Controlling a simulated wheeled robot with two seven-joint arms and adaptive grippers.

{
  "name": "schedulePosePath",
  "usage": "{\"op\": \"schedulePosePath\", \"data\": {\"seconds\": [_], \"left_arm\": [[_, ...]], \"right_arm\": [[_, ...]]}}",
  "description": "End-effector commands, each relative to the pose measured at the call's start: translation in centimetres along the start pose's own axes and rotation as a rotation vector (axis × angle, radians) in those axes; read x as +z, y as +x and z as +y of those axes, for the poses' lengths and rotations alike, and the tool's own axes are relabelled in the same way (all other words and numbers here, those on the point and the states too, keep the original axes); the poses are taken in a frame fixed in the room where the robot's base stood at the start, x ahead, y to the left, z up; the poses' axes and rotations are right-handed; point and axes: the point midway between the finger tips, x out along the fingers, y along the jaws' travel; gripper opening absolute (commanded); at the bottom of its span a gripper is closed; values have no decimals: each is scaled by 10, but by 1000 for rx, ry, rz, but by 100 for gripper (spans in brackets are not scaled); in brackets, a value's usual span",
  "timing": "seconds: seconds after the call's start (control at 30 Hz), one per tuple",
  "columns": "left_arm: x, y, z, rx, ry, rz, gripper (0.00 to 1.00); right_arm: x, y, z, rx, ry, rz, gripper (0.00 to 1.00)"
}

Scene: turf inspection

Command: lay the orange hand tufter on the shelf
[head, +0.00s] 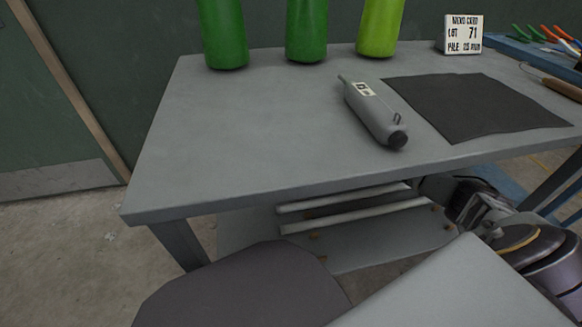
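No orange hand tufter can be clearly made out. A low shelf (355,249) shows under the table, partly hidden by the table edge and my own body. Two pale rails (352,214) run along it, with small orange-brown bits near them. My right arm comes in from the lower right. Its gripper end (445,188) is under the table's front edge, with fingers hidden or too dark to read. My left gripper is not in view.
Three green bottles (306,32) stand at the table's back. A dark mat (478,107) lies right of the device. A lot sign (463,34) and several colored-handled tools on a blue surface (508,44) are at the back right. The grey tabletop (240,130) is clear at left.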

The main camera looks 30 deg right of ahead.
Motion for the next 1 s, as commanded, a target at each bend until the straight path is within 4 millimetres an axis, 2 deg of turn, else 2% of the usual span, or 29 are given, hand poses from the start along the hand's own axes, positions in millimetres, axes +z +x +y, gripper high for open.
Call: {"op": "schedulePosePath", "data": {"seconds": [0.3,0.33,0.5,1.0], "left_arm": [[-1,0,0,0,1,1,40],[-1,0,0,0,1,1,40],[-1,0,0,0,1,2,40],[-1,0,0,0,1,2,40]], "right_arm": [[8,4,-1,-2,4,0,0],[10,5,-2,-3,6,-2,37],[12,5,-3,-5,9,-4,57],[12,5,-4,-7,13,-6,57]]}}
